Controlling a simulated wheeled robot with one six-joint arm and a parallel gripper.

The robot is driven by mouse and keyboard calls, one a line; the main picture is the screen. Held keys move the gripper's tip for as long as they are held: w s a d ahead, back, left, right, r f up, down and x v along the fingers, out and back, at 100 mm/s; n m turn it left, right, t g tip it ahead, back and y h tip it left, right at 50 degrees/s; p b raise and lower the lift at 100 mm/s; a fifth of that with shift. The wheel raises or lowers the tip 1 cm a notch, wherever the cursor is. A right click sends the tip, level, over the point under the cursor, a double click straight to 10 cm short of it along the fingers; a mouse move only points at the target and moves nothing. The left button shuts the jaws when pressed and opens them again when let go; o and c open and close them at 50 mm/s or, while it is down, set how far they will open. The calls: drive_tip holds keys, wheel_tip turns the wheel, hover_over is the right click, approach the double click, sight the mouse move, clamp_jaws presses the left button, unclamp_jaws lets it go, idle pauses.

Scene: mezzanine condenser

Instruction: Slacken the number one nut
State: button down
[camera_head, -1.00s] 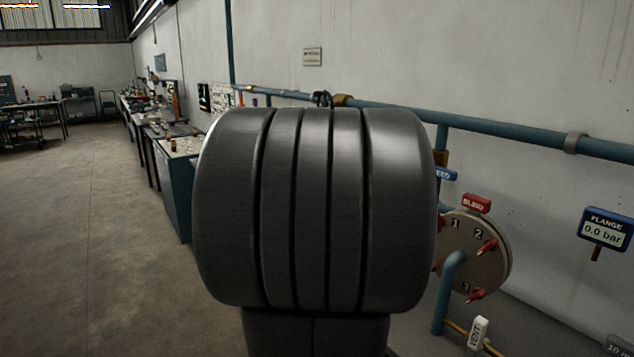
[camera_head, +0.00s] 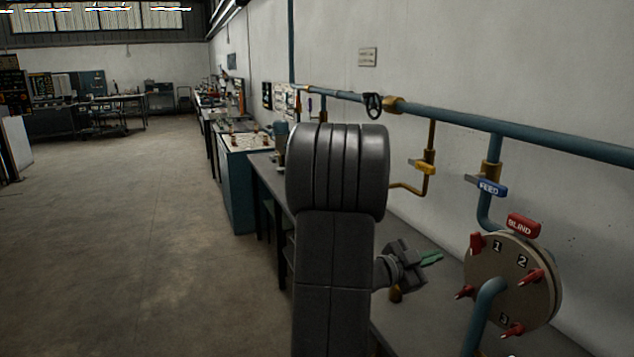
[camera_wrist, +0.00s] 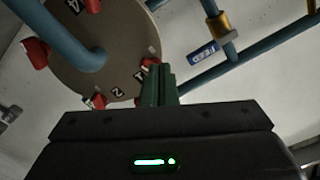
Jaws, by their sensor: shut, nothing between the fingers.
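The round flange plate (camera_head: 500,275) stands at the right in the head view, with red winged nuts and painted numbers. The number one nut (camera_head: 477,243) is red and sits at the plate's upper left, beside the "1". My gripper (camera_head: 431,258) has green fingers, shut and empty, left of the plate and apart from the number one nut in the head view. In the wrist view the green fingers (camera_wrist: 158,85) overlap the plate's edge (camera_wrist: 100,50).
A red BLIND tag (camera_head: 523,226) is above the plate. A blue pipe (camera_head: 486,300) crosses the plate's front. Open floor (camera_head: 140,240) lies left.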

sight(476, 243)
drive_tip(key=x, duration=0.7)
drive_tip(key=shift+s+d+r, duration=0.15)
drive_tip(key=shift+s+r, duration=0.25)
drive_tip(key=shift+s, duration=0.1)
idle(1.0)
drive_tip(key=shift+s+f, duration=0.15)
drive_tip(key=shift+f, duration=0.1)
idle(0.5)
drive_tip(key=shift+s+d+f+b, duration=0.15)
drive_tip(key=shift+s+b, duration=0.15)
drive_tip(key=shift+b, duration=0.05)
